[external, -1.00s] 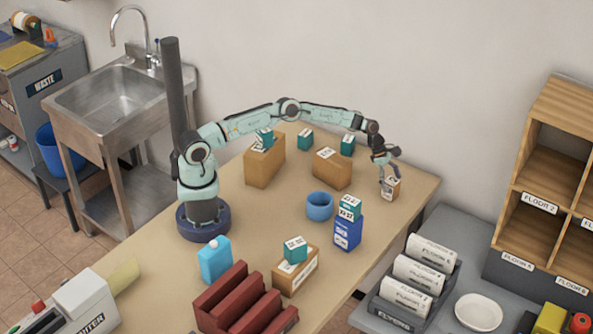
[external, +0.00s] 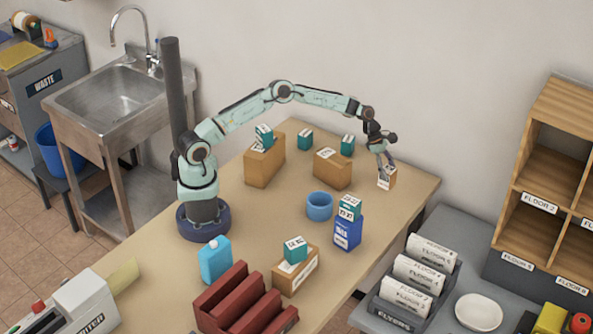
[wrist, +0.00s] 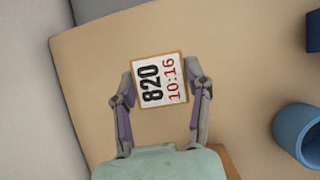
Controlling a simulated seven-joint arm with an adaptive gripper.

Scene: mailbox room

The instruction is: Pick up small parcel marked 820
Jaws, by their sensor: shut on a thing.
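The small parcel marked 820 (wrist: 160,83) is a brown box with a white label reading "820" and "10:16" in the wrist view. My gripper (wrist: 159,85) has one finger on each side of it and is shut on it. In the external view the parcel (external: 387,178) is at the far right end of the table, between the fingertips of my gripper (external: 385,171). It appears a little above the tabletop; the exact gap is hard to tell.
A brown box (external: 332,172) stands left of my gripper. Another brown box (external: 263,165) carries a teal parcel. Table around the parcel is clear.

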